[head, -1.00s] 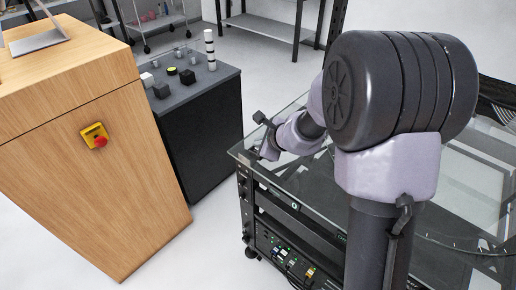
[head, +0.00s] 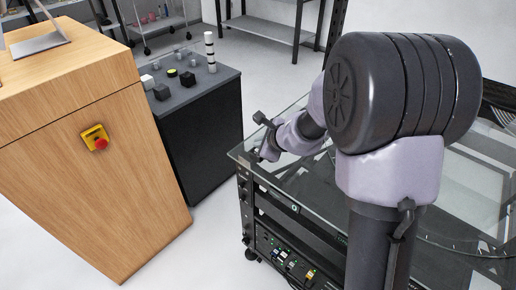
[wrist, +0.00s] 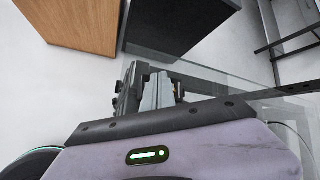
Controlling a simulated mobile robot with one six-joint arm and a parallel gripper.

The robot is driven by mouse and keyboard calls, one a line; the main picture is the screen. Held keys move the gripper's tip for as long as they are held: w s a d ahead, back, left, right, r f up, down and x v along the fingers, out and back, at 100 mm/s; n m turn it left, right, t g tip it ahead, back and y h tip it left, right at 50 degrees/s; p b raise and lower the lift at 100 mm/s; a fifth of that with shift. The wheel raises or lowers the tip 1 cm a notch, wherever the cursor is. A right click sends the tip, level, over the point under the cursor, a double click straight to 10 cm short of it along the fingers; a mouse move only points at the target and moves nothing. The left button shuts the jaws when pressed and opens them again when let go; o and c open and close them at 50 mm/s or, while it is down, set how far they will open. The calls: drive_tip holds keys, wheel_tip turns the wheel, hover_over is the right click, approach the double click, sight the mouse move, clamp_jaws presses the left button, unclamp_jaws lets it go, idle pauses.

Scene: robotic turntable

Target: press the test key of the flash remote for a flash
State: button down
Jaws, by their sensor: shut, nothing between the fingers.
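I cannot make out a flash remote or its test key in either view. In the wrist view my gripper (wrist: 160,88) points away over the glass edge. Its fingers are shut with nothing held. Whether it touches the glass is not clear.
A wooden cabinet (head: 95,185) with a yellow box and red button (head: 95,138) stands at left. Behind it, a dark cabinet (head: 208,135) carries several small blocks and a striped post (head: 210,50). Racked equipment (head: 285,258) sits under the glass. Floor shows between cabinets and table.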

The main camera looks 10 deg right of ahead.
drive_tip(key=shift+r, duration=0.25)
wheel_tip(320, 180, up, 5)
drive_tip(key=p, duration=0.4)
idle(0.3)
drive_tip(key=shift+r, duration=0.1)
